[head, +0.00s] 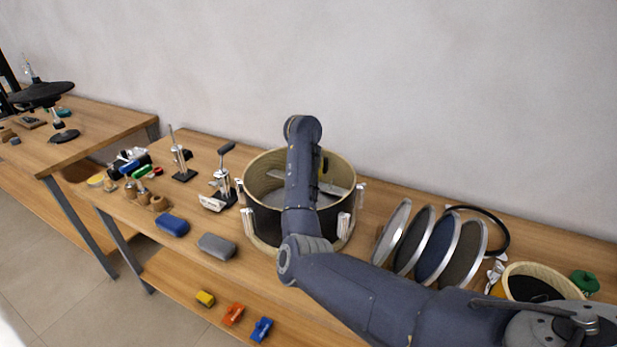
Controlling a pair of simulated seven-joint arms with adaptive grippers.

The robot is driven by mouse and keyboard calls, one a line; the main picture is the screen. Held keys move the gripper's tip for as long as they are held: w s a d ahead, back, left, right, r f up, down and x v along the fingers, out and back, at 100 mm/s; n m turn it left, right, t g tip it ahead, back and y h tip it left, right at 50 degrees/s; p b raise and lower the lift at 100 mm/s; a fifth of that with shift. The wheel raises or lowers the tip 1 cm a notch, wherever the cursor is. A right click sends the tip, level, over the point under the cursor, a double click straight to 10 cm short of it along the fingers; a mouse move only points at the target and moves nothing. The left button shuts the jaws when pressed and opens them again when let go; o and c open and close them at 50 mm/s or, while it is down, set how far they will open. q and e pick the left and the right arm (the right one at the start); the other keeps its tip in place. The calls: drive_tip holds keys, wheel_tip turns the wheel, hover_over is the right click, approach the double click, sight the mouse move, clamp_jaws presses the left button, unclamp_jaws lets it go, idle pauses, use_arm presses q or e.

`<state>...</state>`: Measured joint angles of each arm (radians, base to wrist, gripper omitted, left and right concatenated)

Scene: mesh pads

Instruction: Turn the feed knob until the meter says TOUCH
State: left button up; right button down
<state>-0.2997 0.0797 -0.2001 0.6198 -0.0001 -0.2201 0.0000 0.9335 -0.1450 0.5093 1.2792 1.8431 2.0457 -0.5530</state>
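My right arm comes in from the lower right, and its forearm rises in front of a round drum-like shell (262,221) with a pale wooden rim. A dark part with a yellow-green mark, possibly my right gripper (323,168), shows just behind the forearm, over the shell's opening. Its fingertips are hidden or too small to make out. My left gripper is out of view. A small metal stand with a dark handle (222,178) and a white plate (212,203) stands left of the shell. I cannot make out the feed knob or any meter reading.
Several round mesh pads (436,245) stand in a row right of the shell, with a black ring (494,222) behind. A blue block (172,224) and grey block (217,246) lie in front. Small coloured clamps (233,314) lie on the lower shelf. A second table (92,116) stands left.

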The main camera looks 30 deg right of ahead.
drive_tip(key=shift+r, duration=0.15)
idle(0.4)
drive_tip(key=c, duration=1.3)
unclamp_jaws()
drive_tip(key=shift+c, duration=0.2)
drive_tip(key=v, duration=1.1)
drive_tip(key=shift+r, duration=0.4)
